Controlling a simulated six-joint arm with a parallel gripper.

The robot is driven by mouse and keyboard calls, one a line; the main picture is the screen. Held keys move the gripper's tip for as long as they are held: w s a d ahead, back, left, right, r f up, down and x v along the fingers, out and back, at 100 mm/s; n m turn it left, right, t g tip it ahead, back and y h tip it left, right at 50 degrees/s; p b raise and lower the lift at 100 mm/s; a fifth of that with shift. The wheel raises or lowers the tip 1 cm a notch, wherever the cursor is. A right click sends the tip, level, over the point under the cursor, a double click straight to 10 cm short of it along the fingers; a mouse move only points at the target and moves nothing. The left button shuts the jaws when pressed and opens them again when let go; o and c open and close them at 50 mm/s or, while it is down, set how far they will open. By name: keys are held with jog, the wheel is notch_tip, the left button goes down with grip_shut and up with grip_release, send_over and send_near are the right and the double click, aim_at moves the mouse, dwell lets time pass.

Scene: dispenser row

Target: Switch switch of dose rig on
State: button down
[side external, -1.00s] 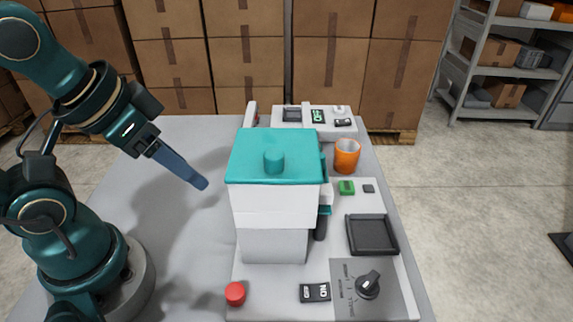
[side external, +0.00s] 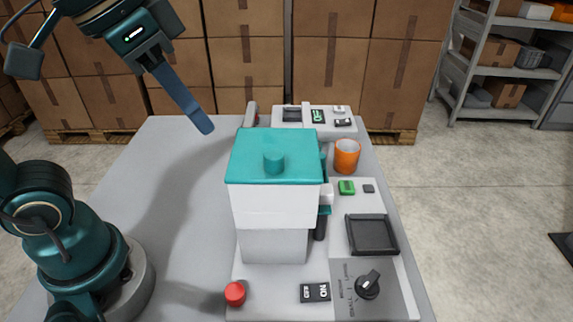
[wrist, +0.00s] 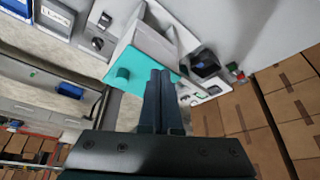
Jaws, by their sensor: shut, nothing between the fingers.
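A white dispenser with a teal lid (side external: 272,157) stands on a grey base panel on the table; its lid also shows in the wrist view (wrist: 125,66). A dark rocker switch with ON and OFF marks (side external: 316,292) is at the panel's front. Which part is named dose rig I cannot tell. A second small dark switch (side external: 343,122) is on the back unit (side external: 290,123), too small to read. My gripper (side external: 204,126) is shut and empty, in the air left of the dispenser. Its fingers (wrist: 160,75) are together in the wrist view.
A red button (side external: 235,293), a black knob (side external: 367,285), a dark tray (side external: 372,235) and a green block (side external: 346,187) are on the panel. An orange cup (side external: 347,156) stands behind it.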

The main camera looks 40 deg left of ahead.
jog(key=w+d+m, duration=0.1)
jog(key=d, duration=0.1)
jog(key=w+d+m+g, duration=0.1)
jog(key=d, duration=0.1)
jog(key=w+d+m+g, duration=0.1)
jog(key=d, duration=0.2)
jog(key=shift+w+r+m+h, duration=0.15)
jog(key=shift+r+m+h, duration=0.15)
jog(key=d+f+m+g, duration=0.2)
jog(key=d+m, duration=0.1)
jog(key=d, duration=0.5)
send_over(326, 290)
jog(key=s+a, duration=0.2)
jog(key=shift+f, duration=2.7)
jog(key=shift+w+d, duration=0.15)
jog(key=shift+d, duration=0.05)
jog(key=shift+f, duration=0.15)
jog(key=f, duration=0.8)
jog(key=w+d+f, duration=0.1)
jog(key=f, duration=0.3)
jog(key=shift+w+d+f, duration=0.1)
jog(key=shift+f, duration=0.1)
jog(key=shift+w+f, duration=0.1)
jog(key=shift+f, duration=0.5)
jog(key=shift+d, duration=0.1)
